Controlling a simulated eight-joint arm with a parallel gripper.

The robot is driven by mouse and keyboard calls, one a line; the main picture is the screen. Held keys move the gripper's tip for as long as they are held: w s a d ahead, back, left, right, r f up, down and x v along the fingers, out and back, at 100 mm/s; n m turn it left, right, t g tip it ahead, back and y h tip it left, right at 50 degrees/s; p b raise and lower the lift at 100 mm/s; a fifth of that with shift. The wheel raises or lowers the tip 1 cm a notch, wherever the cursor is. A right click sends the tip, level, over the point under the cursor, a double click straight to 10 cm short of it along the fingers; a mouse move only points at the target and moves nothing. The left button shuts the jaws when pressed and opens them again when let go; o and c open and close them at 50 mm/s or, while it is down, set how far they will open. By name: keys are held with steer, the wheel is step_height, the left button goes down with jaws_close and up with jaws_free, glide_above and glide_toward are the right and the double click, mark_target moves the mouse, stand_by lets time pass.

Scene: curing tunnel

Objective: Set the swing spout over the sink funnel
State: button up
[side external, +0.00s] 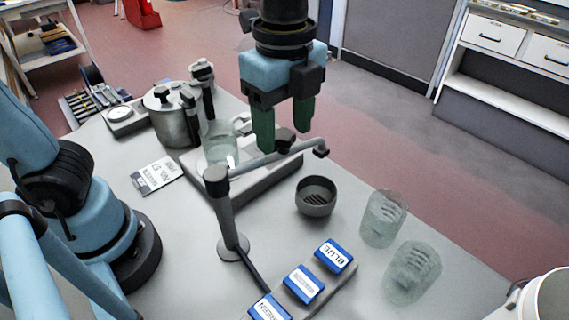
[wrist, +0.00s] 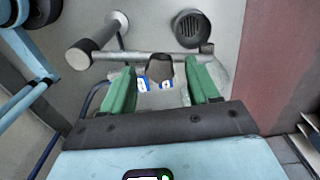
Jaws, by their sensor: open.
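The swing spout is a grey upright post (side external: 226,212) on a round base, with a thin horizontal arm (side external: 257,161) reaching right to a dark downturned tip (side external: 321,149). A dark knob (side external: 285,141) sits midway along the arm. The sink funnel (side external: 316,197) is a grey round bowl with a slotted bottom; in the wrist view (wrist: 189,27) the spout tip lies beside its near rim, not over its middle. My gripper (side external: 283,136) is open, green fingers pointing down. In the wrist view the knob (wrist: 158,71) shows between the fingers; contact cannot be told.
A glass beaker (side external: 218,147) stands on a pale plate (side external: 262,177) behind the spout. Two cloudy glasses (side external: 383,216) (side external: 411,272) stand right of the funnel. Blue labelled blocks (side external: 334,256) line a strip in front. A metal pot (side external: 172,125) and a label card (side external: 157,174) are left.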

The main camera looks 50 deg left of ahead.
step_height(320, 180, up, 12)
stand_by(0.6)
step_height(320, 180, down, 12)
steer(key=shift+f, duration=0.1)
stand_by(0.9)
step_height(320, 180, up, 12)
step_height(320, 180, down, 12)
steer(key=shift+f, duration=0.1)
steer(key=s+a+n, duration=0.4)
steer(key=a+n, duration=0.7)
steer(key=n, duration=0.3)
steer(key=shift+s+a+n, duration=0.3)
steer(key=shift+s, duration=0.1)
stand_by(0.5)
